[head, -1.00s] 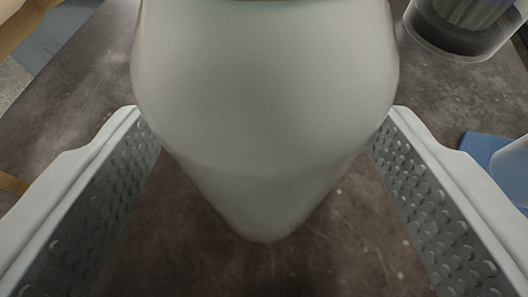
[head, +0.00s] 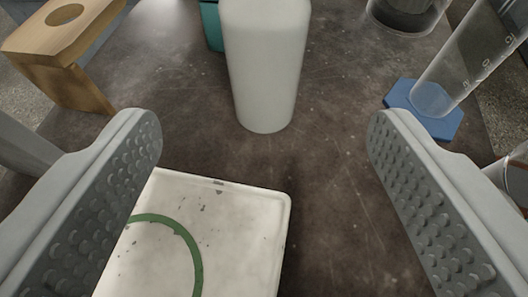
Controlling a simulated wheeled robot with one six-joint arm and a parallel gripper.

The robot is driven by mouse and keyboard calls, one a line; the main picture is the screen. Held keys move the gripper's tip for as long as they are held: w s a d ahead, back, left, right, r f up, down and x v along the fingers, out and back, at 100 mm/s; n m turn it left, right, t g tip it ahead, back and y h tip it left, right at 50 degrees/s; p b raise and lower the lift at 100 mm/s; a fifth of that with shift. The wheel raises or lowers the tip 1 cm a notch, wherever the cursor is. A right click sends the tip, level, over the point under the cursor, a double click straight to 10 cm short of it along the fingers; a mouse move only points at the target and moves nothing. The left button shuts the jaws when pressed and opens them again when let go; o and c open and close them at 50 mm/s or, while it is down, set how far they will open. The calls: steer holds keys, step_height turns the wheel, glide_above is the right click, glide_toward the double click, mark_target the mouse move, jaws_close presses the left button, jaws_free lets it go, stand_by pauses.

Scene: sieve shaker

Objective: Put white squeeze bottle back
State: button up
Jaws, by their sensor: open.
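The white squeeze bottle (head: 264,70) stands upright on the dark tabletop in the upper middle of the head view. Its top is cut off by the picture's upper edge. My gripper (head: 262,130) is open and empty, with one textured finger pad at each side of the view. The bottle stands beyond the fingers, lined up with the gap between them and apart from both.
A white tray with a green ring (head: 255,240) lies at the lower left, partly behind the left finger. A wooden stand (head: 70,50) is at upper left. A clear cylinder on a blue base (head: 440,108) and a clear container (head: 405,15) stand right. A teal object (head: 211,25) is behind the bottle.

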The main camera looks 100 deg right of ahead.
steer(key=shift+a+r, duration=0.25)
steer(key=shift+a, duration=0.45)
steer(key=s+a+r+n+t+y, duration=0.3)
steer(key=s+r+n+t+y, duration=0.3)
steer(key=s+r+n+t, duration=0.3)
steer(key=s+a+r+n+t+y, duration=0.3)
steer(key=s+r+n+t+y, duration=0.4)
steer(key=s, duration=0.9)
step_height(320, 180, up, 4)
steer(key=n+t, duration=0.2)
steer(key=n, duration=0.1)
steer(key=shift+s+a+f+t+y, duration=0.15)
steer(key=shift+s+a+t+y, duration=0.05)
steer(key=shift+a+t+y, duration=0.1)
